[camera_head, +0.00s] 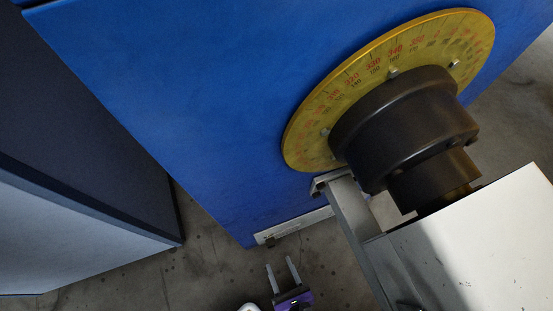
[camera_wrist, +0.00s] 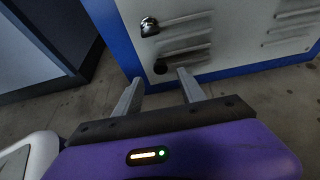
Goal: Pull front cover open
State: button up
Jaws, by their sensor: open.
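A light grey louvred panel (camera_wrist: 235,42), which looks like the front cover, is set in the blue machine body and appears closed. In the head view only a thin pale strip of it (camera_head: 300,225) shows. My gripper (camera_head: 279,262) also shows at the bottom of the head view.
The blue machine body (camera_head: 170,100) carries a yellow graduated dial (camera_head: 310,120) and a black hub (camera_head: 400,125). A grey-white box (camera_head: 490,240) is at lower right. A dark and pale blue cabinet (camera_head: 80,220) stands at left. Concrete floor (camera_head: 215,265) is clear between them.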

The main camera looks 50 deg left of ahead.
jog(key=b+x, duration=0.3)
jog(key=x, duration=0.4)
jog(key=shift+f, duration=0.1)
grip_shut()
dwell(1.3)
